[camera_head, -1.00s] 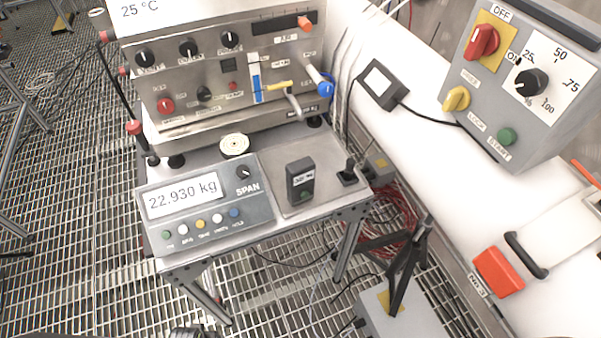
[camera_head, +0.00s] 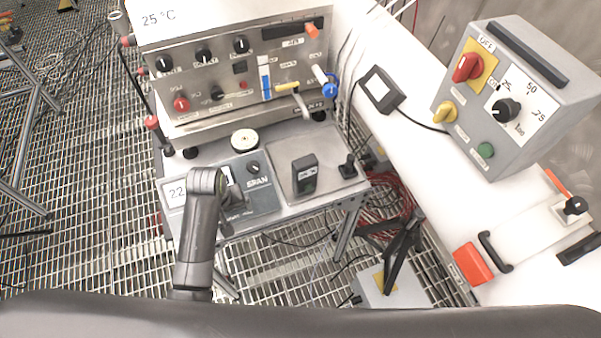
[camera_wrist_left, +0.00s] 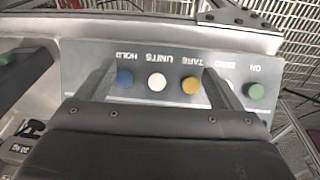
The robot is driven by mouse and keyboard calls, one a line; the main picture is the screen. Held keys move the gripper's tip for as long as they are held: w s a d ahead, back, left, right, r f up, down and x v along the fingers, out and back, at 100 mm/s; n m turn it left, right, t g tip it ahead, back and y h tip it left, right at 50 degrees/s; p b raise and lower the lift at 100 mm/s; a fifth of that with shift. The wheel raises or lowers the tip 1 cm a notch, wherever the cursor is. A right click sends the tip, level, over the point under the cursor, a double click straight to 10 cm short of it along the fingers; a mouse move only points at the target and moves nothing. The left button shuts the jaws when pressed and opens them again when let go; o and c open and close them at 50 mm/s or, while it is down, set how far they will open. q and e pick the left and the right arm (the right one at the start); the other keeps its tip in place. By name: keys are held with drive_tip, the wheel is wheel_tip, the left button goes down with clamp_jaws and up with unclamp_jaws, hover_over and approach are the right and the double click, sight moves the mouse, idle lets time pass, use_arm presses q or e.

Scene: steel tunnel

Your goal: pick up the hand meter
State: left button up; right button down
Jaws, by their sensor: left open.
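The hand meter appears to be the small dark grey upright device (camera_head: 305,175) with a pale label and a green patch, on the metal plate right of the scale's display panel. Part of a dark body with green, likely the same device, shows at the left edge of the left wrist view (camera_wrist_left: 22,68). My left gripper (camera_head: 232,205) is over the scale panel, left of the device and apart from it. In the left wrist view its two fingers (camera_wrist_left: 160,82) are spread, empty, above the coloured buttons. My right gripper is not in view.
The scale panel (camera_head: 262,198) is partly hidden by my left arm. A black plug-like piece (camera_head: 348,167) stands right of the device. A control cabinet (camera_head: 240,75) rises behind. A grey switch box (camera_head: 515,100) and a black-framed unit (camera_head: 380,90) sit on the white duct at right.

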use_arm(q)
drive_tip(key=w+d+r, duration=0.9)
drive_tip(key=d, duration=0.1)
wheel_tip(320, 180, up, 10)
drive_tip(key=n+g+p, duration=0.1)
drive_tip(key=g+p, duration=0.1)
hover_over(304, 161)
wheel_tip(304, 161, down, 8)
drive_tip(key=b, duration=0.8)
drive_tip(key=shift+r, duration=0.25)
wheel_tip(304, 161, down, 4)
drive_tip(key=shift+r, duration=0.25)
drive_tip(key=shift+d+f+p, duration=0.1)
drive_tip(key=shift+f+p, duration=0.8)
drive_tip(key=shift+f, duration=2.2)
